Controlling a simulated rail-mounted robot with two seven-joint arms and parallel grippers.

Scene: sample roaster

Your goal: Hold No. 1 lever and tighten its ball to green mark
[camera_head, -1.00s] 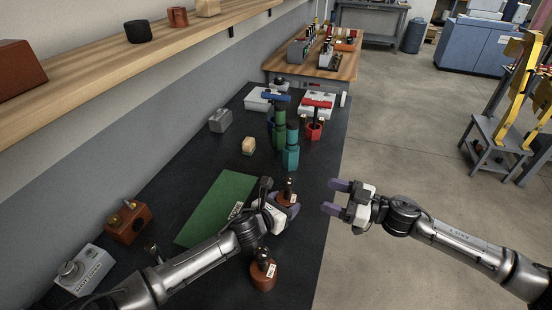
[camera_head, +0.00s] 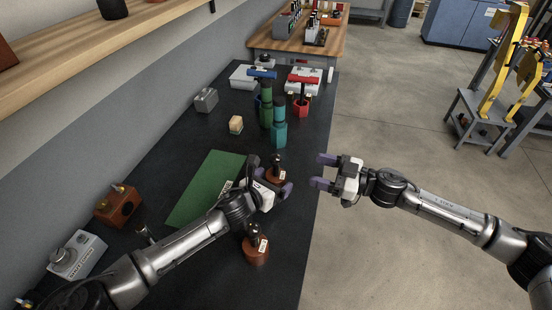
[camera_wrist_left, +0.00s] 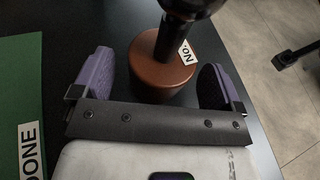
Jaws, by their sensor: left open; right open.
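A lever with a round brown base, black stem and white label (camera_head: 276,176) stands on the dark bench by my left gripper. My left gripper (camera_head: 272,176) is open beside it. In the left wrist view, the brown base (camera_wrist_left: 158,76) lies ahead, between the two purple fingers of the left gripper (camera_wrist_left: 158,74), with gaps on both sides. Its label starts "NO."; the number is unreadable, and the top of the lever is cut off. A similar labelled brown lever (camera_head: 256,248) stands nearer. My right gripper (camera_head: 323,171) is open and empty, right of the bench edge. No green mark is discernible.
A green mat (camera_head: 205,188) lies left of my left gripper; the wrist view shows "DONE" on it. Tall green (camera_head: 266,108) and teal (camera_head: 279,128) pieces and a red holder (camera_head: 301,106) stand farther back. A brown box (camera_head: 118,206) and grey device (camera_head: 76,254) sit at left.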

